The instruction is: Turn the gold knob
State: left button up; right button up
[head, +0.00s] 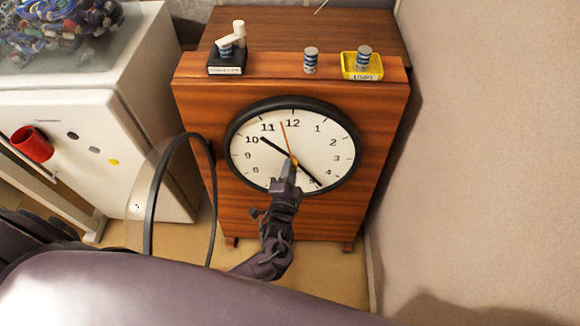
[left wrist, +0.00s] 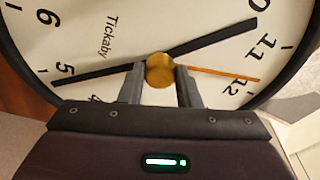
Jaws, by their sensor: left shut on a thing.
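The gold knob (left wrist: 160,71) is a small round disc at the centre of the clock face (head: 325,146), where the hands meet. In the left wrist view it sits between the two fingertips of my left gripper (left wrist: 160,75). My left gripper (head: 289,172) reaches up to the clock centre from below in the head view and is shut on the knob, hiding most of it there. My right gripper is not in view.
The clock's glass cover (head: 152,196) hangs open to the left on its black rim. The wooden cabinet (head: 200,100) carries a black stand (head: 227,62), a striped cylinder (head: 310,60) and a yellow tray (head: 347,66) on top. A white cabinet (head: 100,130) stands left, a wall right.

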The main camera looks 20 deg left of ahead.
pick_arm(q)
jog(key=shift+w+r+m+p, duration=0.15)
jog(key=shift+m+p, duration=0.15)
jog(key=shift+m, duration=0.4)
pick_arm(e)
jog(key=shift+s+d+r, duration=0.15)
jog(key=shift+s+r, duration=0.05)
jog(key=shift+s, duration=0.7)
pick_arm(q)
jog(key=o, duration=1)
jog(key=s, duration=0.5)
jog(key=s+d, duration=0.1)
jog(key=s, duration=0.2)
jog(key=shift+d+r, duration=0.1)
jog(key=shift+r, duration=0.1)
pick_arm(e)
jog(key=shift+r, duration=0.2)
